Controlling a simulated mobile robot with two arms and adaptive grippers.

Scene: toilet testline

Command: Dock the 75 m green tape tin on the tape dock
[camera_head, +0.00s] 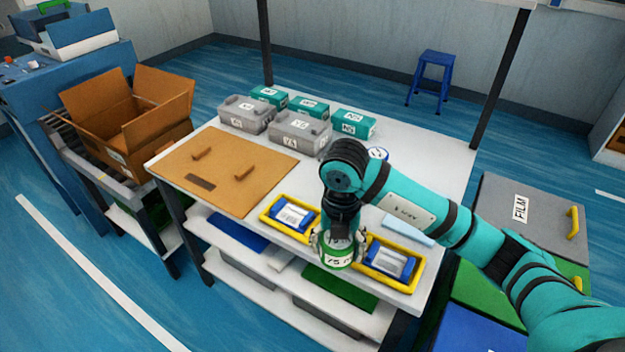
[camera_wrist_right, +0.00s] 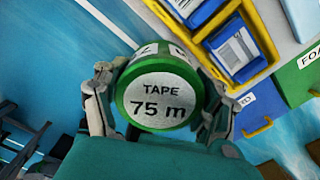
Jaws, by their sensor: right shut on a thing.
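The green tape tin (camera_head: 338,262) has a white label, which reads "TAPE 75 m" on the tin in the right wrist view (camera_wrist_right: 158,98). My right gripper (camera_head: 337,244) is shut on the tin, with a finger on each side of it in the right wrist view (camera_wrist_right: 157,108). The tin hangs at the front edge of the white table (camera_head: 420,180), between two yellow-rimmed trays. I cannot make out the tape dock for sure. A small round white and blue item (camera_head: 378,153) shows partly behind my right arm. My left gripper is not in view.
The left yellow tray (camera_head: 265,217) and right yellow tray (camera_head: 410,287) hold blue packs. A brown board (camera_head: 222,160) covers the table's left. Grey cases (camera_head: 300,132) and teal boxes (camera_head: 353,123) stand at the back. An open carton (camera_head: 125,120) is left of the table.

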